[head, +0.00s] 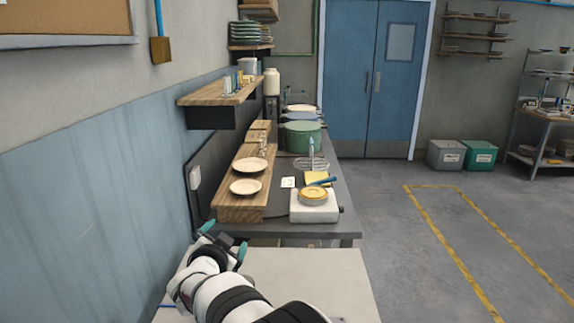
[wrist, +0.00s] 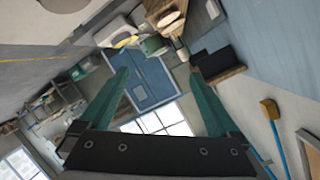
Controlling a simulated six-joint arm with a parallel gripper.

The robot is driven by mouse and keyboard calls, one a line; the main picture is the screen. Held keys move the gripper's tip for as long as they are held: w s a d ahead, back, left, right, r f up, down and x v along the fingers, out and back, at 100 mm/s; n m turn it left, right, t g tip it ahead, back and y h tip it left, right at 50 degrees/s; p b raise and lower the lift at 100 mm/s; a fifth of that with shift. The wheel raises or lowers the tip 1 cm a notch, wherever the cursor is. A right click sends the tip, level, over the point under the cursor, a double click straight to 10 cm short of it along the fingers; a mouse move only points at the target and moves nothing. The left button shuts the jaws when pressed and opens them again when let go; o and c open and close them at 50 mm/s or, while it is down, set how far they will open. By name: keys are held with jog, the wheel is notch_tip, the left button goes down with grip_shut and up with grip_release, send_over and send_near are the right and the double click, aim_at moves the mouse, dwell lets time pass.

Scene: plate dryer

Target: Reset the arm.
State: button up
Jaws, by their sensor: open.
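My gripper (head: 225,238) is at the bottom of the head view, above the near pale table (head: 310,275) and close to the left wall. Its two teal fingers are spread apart with nothing between them. The wrist view also shows the open gripper (wrist: 158,72), with the room tilted behind it and the blue double doors (wrist: 142,84) seen far off between the fingers. My gripper touches nothing that I can see.
Two plates, one (head: 250,164) behind the other (head: 245,186), lie on a wooden riser (head: 240,208). Right of it are a wire rack (head: 311,164) and a white appliance (head: 314,213) with a round tan item on top. A wall shelf (head: 222,94) juts out at left.

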jog(key=s+d+f+g, duration=0.2)
jog(key=s+d+g, duration=0.3)
jog(key=s, duration=0.9)
jog(key=s+d+f+n+g+y, duration=0.1)
jog(key=s+d+g, duration=0.3)
jog(key=s+d, duration=0.5)
jog(key=s+d+f+g, duration=0.3)
jog(key=s+d+g, duration=0.2)
jog(key=s, duration=1.4)
jog(key=d, duration=0.2)
jog(key=shift+s+d+f+g+y, duration=0.25)
jog(key=shift+s+d+g+y, duration=0.05)
jog(key=shift+d, duration=0.05)
